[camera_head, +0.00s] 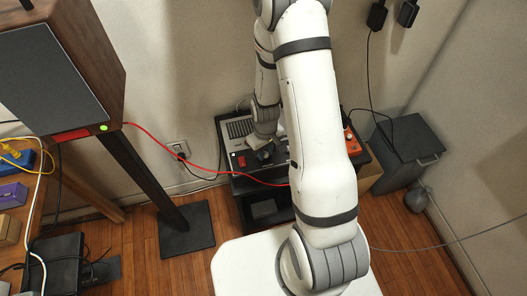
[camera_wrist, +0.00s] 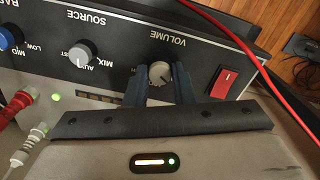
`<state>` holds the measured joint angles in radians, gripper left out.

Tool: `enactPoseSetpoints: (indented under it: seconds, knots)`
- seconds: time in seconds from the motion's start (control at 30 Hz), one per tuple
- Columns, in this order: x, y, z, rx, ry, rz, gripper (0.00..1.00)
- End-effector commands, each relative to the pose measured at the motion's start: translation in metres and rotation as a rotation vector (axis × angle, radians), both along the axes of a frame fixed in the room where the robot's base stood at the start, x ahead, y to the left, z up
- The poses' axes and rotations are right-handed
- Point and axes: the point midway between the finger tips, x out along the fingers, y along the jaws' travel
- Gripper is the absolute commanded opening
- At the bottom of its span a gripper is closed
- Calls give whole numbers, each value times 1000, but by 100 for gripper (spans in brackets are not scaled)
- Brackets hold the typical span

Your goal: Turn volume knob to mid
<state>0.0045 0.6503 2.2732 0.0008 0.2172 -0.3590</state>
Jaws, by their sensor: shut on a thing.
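The volume knob (camera_wrist: 160,72) is a small light grey knob on the black front panel (camera_wrist: 118,62) of an amplifier, beside the upside-down word VOLUME in the wrist view. My gripper (camera_wrist: 160,80) has its two dark blue fingers on either side of the knob and is shut on it. A pointer mark on the knob is too small to read surely. In the head view the amplifier is mostly behind my arm, on a low black stand (camera_head: 248,188); the knob and the fingertips cannot be made out there.
A red rocker switch (camera_wrist: 224,82) is right of the knob; the grey source knob (camera_wrist: 82,52) is left. A red cable (camera_wrist: 235,42) crosses the panel's right end. Red and white plugs (camera_wrist: 18,105) sit at the left. A speaker (camera_head: 60,65) stands left, a grey cabinet (camera_head: 405,155) right.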

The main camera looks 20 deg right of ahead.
Motion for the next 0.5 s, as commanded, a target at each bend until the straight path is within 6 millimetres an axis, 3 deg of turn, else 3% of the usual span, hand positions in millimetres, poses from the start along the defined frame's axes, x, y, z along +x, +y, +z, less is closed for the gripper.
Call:
enactPoseSetpoints:
  seconds: [0.5]
  knots:
    - [-1,-1,-3,-1,2,-391,0]
